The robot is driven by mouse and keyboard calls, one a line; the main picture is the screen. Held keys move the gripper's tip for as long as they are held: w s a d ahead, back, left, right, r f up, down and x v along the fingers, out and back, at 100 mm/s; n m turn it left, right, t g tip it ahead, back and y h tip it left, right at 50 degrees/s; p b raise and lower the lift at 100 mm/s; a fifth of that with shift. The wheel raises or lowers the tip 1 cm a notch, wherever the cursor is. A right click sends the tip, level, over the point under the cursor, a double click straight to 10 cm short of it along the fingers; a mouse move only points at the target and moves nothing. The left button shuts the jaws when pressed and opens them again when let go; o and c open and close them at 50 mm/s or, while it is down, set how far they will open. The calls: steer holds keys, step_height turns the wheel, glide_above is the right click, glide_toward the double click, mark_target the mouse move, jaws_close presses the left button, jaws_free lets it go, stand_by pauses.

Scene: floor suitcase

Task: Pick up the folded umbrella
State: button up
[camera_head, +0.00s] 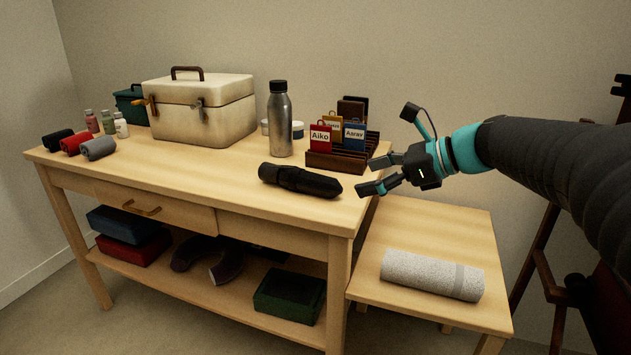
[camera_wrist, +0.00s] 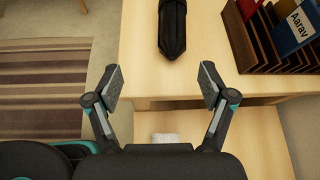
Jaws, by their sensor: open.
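The folded umbrella (camera_head: 300,180) is black and lies on its side on the table top, near the front right edge. It also shows in the wrist view (camera_wrist: 172,28) at the top, its far end cut off by the frame. My gripper (camera_head: 371,175) is at the table's right end, to the right of the umbrella and apart from it. In the wrist view my gripper (camera_wrist: 160,84) is open, with nothing between its fingers. The umbrella lies beyond the fingertips, roughly in line with the gap between them.
A wooden rack (camera_head: 340,160) with name-tagged cards stands behind the umbrella, near my gripper. A metal bottle (camera_head: 280,120) and a cream case (camera_head: 200,112) stand further left. A lower side table (camera_head: 385,235) holds a grey roll (camera_head: 430,275). The table front left of the umbrella is clear.

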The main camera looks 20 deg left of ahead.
mark_target(309, 179)
steer(key=shift+w+a+r+m+y, duration=0.2)
steer(key=shift+w+a+m, duration=0.15)
steer(key=shift+w, duration=0.15)
steer(key=shift+w+a+r+m+y, duration=0.2)
steer(key=shift+w+a+m, duration=0.1)
steer(key=shift+w, duration=0.2)
steer(key=x, duration=0.8)
steer(key=shift+w+a+f+b, duration=0.1)
steer(key=shift+a+b, duration=0.15)
steer(key=shift+b, duration=0.05)
steer(key=shift+x, duration=2.6)
steer(key=shift+w+d+f, duration=0.15)
steer(key=shift+w, duration=0.05)
steer(key=shift+c, duration=0.3)
steer(key=c, duration=1.4)
